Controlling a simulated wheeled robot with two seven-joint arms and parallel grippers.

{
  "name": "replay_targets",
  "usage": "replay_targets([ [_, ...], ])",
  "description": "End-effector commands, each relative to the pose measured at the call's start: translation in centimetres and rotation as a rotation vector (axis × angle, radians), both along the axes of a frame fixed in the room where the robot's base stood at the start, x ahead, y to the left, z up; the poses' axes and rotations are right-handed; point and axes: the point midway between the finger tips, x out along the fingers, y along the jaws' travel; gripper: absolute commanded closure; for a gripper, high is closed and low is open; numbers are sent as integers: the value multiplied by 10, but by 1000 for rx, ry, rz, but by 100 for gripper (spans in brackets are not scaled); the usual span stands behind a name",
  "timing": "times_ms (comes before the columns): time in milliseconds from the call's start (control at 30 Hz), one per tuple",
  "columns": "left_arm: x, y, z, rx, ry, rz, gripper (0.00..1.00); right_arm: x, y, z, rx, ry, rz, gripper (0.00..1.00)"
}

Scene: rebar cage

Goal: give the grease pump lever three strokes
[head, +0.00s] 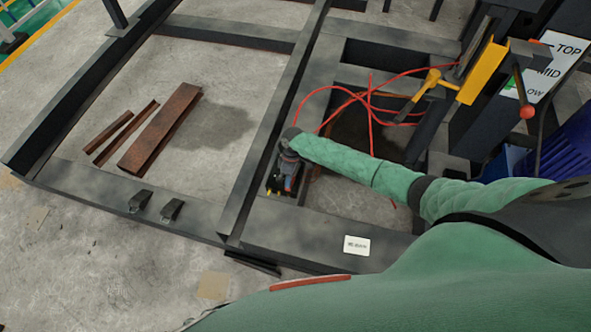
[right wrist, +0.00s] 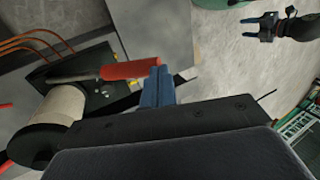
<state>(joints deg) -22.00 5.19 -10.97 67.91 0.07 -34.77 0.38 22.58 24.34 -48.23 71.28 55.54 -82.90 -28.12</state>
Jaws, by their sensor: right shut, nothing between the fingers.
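The grease pump (right wrist: 62,112) shows in the right wrist view as a dark base with a pale cylinder. Its lever ends in a red grip (right wrist: 130,70). In the head view the pump (head: 275,184) is small and mostly hidden under my right wrist. My right gripper (right wrist: 157,84) is shut and empty, its blue fingertips at the right end of the red grip; I cannot tell whether they touch it. In the head view my right gripper (head: 289,180) is over the pump. My left gripper (right wrist: 260,27) shows in the right wrist view, open, with blue fingers apart, away from the pump.
A dark steel frame (head: 130,200) surrounds open floor with rusty beams (head: 160,130). Red hoses (head: 370,110) loop behind my right arm. At right stand a yellow bracket (head: 484,72), a red-knobbed lever (head: 526,112) and a TOP/MID/LOW sign (head: 556,65). Two small dark blocks (head: 171,209) sit on the front beam.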

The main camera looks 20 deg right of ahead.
Motion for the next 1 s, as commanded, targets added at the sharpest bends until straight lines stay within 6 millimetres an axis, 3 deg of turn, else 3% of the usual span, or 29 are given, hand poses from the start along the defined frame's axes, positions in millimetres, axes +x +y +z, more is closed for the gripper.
replay_targets([
  [1000, 1, -2, -4, -2, 0, -1, 49, -7, 4, -13, 0, 0, 0, 100],
])
